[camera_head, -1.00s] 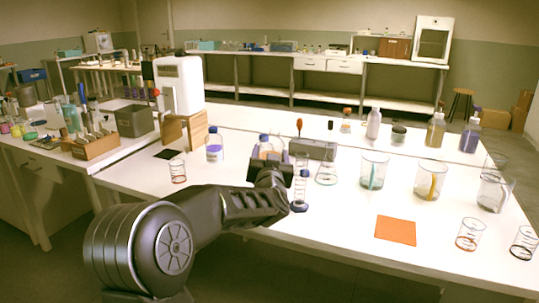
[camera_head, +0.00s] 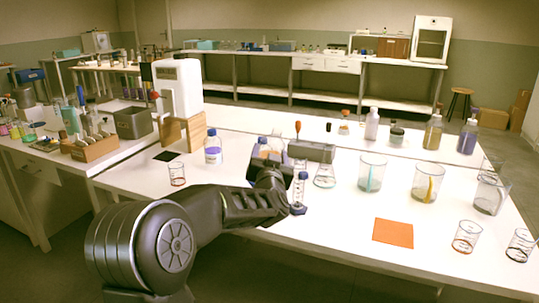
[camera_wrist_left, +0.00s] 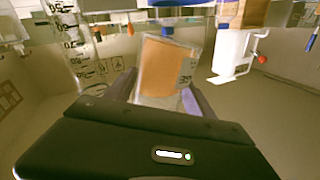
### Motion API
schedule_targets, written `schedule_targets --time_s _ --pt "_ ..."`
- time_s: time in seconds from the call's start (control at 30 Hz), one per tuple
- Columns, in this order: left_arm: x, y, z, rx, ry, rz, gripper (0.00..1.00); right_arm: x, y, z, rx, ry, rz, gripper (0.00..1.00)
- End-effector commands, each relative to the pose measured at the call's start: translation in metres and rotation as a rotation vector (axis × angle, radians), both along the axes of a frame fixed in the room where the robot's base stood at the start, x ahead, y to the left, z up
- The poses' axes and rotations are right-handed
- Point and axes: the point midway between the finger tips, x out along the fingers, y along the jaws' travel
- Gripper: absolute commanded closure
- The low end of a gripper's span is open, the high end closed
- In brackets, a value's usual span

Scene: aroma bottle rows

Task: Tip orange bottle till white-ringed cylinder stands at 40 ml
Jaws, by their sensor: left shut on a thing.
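My left gripper (camera_head: 268,172) is shut on a clear bottle with orange liquid (camera_head: 267,149). In the left wrist view the bottle (camera_wrist_left: 167,68) sits between the fingers (camera_wrist_left: 158,95), appearing tilted, with tan-orange liquid inside; its mouth is not clear. A slim clear graduated cylinder (camera_head: 299,190) with a blue base stands on the table just right of the gripper. A graduated cylinder also shows at the left of the left wrist view (camera_wrist_left: 75,42), with printed scale marks. I cannot make out its ring or its liquid level. My right gripper is not in view.
A blue-capped bottle (camera_head: 213,150) and small beaker (camera_head: 177,174) stand left. A flask (camera_head: 325,175), grey box (camera_head: 312,151) and large beakers (camera_head: 371,174) (camera_head: 426,184) stand right of the gripper. An orange mat (camera_head: 393,231) lies in front, with bare table around it.

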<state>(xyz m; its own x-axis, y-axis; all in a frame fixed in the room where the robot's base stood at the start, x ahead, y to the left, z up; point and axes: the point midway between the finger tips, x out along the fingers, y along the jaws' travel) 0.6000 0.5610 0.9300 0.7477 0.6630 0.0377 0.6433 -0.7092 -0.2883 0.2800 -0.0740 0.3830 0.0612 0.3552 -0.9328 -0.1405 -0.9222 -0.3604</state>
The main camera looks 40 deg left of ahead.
Motion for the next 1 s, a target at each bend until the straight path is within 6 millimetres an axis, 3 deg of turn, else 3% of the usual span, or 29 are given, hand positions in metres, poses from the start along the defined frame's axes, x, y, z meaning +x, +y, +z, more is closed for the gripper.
schedule_targets --time_s 1.0 --pt "0.002 -0.003 0.015 0.086 0.055 0.0 1.0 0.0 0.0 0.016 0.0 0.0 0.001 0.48"
